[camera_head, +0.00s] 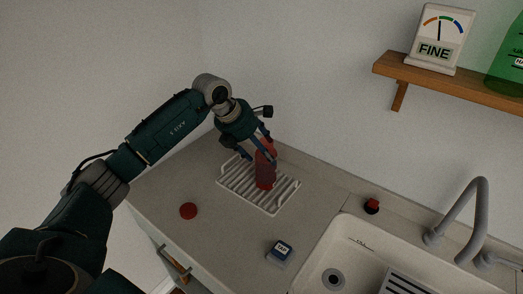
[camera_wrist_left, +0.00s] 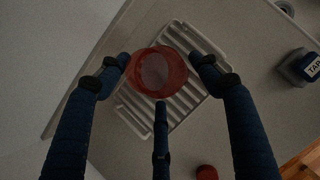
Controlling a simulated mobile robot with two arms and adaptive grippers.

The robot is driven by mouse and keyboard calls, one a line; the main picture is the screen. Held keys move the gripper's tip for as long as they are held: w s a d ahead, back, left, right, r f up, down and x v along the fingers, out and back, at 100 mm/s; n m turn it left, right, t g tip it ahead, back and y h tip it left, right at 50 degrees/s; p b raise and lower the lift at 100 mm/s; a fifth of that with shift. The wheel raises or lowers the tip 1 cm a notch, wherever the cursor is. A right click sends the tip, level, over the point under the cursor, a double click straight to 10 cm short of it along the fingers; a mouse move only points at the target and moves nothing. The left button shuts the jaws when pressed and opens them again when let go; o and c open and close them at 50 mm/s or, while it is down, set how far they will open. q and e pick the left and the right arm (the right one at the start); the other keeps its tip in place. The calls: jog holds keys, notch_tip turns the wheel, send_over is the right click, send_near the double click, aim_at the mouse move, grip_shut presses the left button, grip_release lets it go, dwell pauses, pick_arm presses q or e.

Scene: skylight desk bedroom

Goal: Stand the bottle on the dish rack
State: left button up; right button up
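A red, see-through bottle (camera_head: 264,172) stands upright on the white ribbed dish rack (camera_head: 287,205) in the head view. In the left wrist view the bottle (camera_wrist_left: 157,72) shows from above as a red round shape over the rack (camera_wrist_left: 205,45). My left gripper (camera_head: 261,159) is around the bottle's upper part, pointing down. Its three fingers (camera_wrist_left: 160,72) are spread about the bottle, with the tips close to its sides and a gap on at least one side. Any light contact is hard to tell. My right gripper is not in view.
A wooden shelf (camera_head: 480,90) hangs above.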

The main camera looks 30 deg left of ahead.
pick_arm(q)
jog(key=shift+r, duration=0.15)
jog(key=shift+s+a+r, duration=0.1)
jog(key=shift+r, duration=0.05)
jog(key=b+v, duration=0.2)
jog(key=v, duration=0.9)
jog(key=shift+r, duration=0.3)
jog(key=shift+s, duration=0.1)
